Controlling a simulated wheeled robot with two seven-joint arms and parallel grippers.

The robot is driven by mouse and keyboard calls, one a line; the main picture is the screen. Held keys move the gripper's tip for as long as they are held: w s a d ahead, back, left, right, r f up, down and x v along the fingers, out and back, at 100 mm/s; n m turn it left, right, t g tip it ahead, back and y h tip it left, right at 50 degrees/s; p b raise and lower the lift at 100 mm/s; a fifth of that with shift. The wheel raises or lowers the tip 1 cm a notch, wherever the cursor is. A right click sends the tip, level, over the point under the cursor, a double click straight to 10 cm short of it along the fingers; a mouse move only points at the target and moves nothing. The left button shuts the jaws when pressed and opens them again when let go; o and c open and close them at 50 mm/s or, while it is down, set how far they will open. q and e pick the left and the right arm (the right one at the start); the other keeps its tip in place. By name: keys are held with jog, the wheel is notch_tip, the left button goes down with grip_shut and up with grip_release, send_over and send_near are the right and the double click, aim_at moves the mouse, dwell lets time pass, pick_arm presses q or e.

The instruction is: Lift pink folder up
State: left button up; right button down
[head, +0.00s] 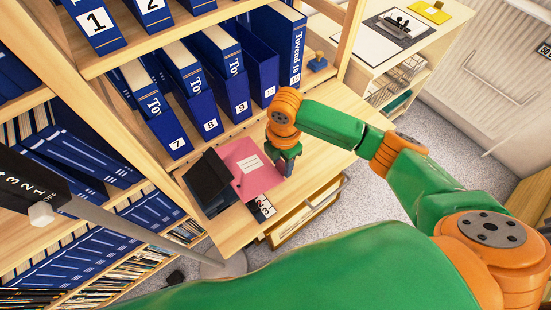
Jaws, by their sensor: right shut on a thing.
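The pink folder (243,167) with a white label sits at the front of a wooden shelf ledge, beside a black box-like object (209,184). My right gripper (287,167) points down at the folder's right edge and is shut on it. The gripper partly hides that edge, and I cannot tell whether the folder is clear of the ledge. My left gripper is not in view.
Numbered blue binders (222,75) fill the shelf behind. A stamp (317,62) stands at their right. A grey pole (130,231) crosses the left foreground.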

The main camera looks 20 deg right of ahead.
jog(key=s+d, duration=0.2)
jog(key=s, duration=0.5)
jog(key=s+d, duration=0.3)
jog(key=s, duration=0.4)
jog(key=shift+s+d+b, duration=0.25)
jog(key=shift+s+b, duration=0.1)
jog(key=shift+s, duration=0.05)
jog(key=shift+r, duration=0.15)
notch_tip(320, 180, up, 6)
jog(key=p, duration=0.7)
jog(key=shift+p, duration=0.4)
